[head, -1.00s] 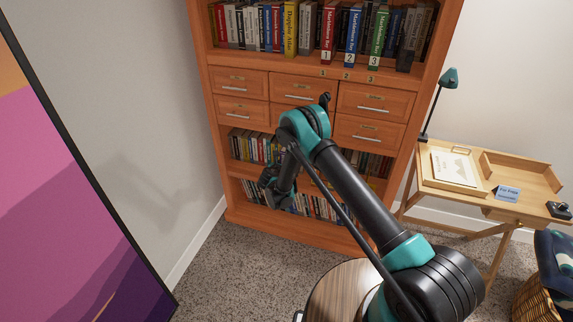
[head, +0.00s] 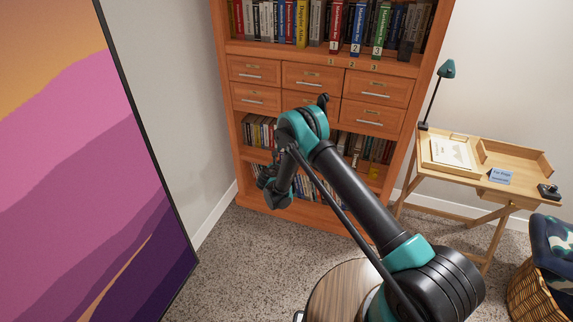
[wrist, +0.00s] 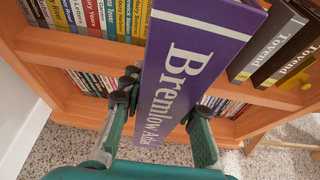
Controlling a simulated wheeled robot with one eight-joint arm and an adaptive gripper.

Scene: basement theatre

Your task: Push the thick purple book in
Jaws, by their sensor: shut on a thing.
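The thick purple book (wrist: 195,50), with "Bremlow Atla…" in pale letters on its spine, fills the middle of the wrist view. My gripper (wrist: 163,92) is shut on it, with one finger at each side of the spine. The book stands out in front of the shelf front towards the camera. Whether its rear end is still between the shelved books is hidden. In the head view my gripper (head: 270,186) is in front of the lower shelves of the orange-brown bookcase (head: 228,125); the book cannot be made out there.
Yellow and other coloured books (wrist: 110,18) stand left of the purple book, and dark "Tovend" books (wrist: 262,42) to its right. A small desk (head: 470,185) with a lamp is right of the bookcase. A large picture panel (head: 90,150) is at the left. Carpet lies open before the bookcase.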

